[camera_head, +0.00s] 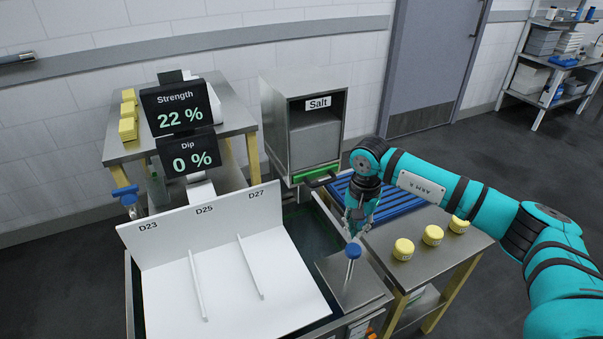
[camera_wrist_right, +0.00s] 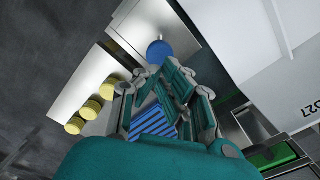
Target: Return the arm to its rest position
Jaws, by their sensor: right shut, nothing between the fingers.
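My right arm comes in from the right in the head view. Its right gripper (camera_head: 358,222) points down above the steel ledge, just behind a blue knob (camera_head: 353,250) on a metal stem. The right gripper is shut and empty. In the right wrist view the fingers of the gripper (camera_wrist_right: 165,75) are close to the blue knob (camera_wrist_right: 159,50); I cannot tell whether they touch it. My left gripper is in neither view.
A white divided tray (camera_head: 225,270) labelled D23, D25, D27 lies left of the gripper. A Salt bin (camera_head: 305,125) stands behind. Yellow cheeses (camera_head: 403,249) sit on the right table (camera_head: 430,270) beside blue slats (camera_head: 372,203). A display (camera_head: 180,115) reads Strength 22 %, Dip 0 %.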

